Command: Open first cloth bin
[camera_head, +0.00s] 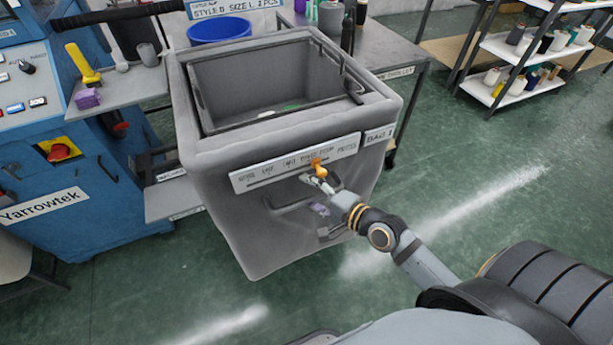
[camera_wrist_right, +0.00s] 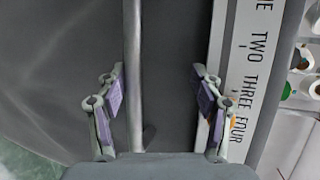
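The grey cloth bin (camera_head: 235,210), labelled BAG 1 (camera_head: 380,134), stands in the middle of the head view. Its top shows a dark hollow with a little green inside. A white strip (camera_head: 295,160) with printed words and an orange pointer (camera_head: 318,168) runs along its front. My right gripper (camera_head: 319,197) is at the front face, just below the strip. In the right wrist view my right gripper (camera_wrist_right: 158,75) is open, with purple pads. A grey metal bar (camera_wrist_right: 134,60) shows between its fingers, nearer the left one; I cannot tell whether they touch. My left gripper is not in view.
A blue machine (camera_head: 60,150) marked Yarrowtek stands at the left, with a side shelf (camera_head: 125,88) beside the bin. A table (camera_head: 390,50) and a blue tub (camera_head: 220,30) are behind it. A yarn rack (camera_head: 520,50) is at upper right. Green floor (camera_head: 480,170) is clear at right.

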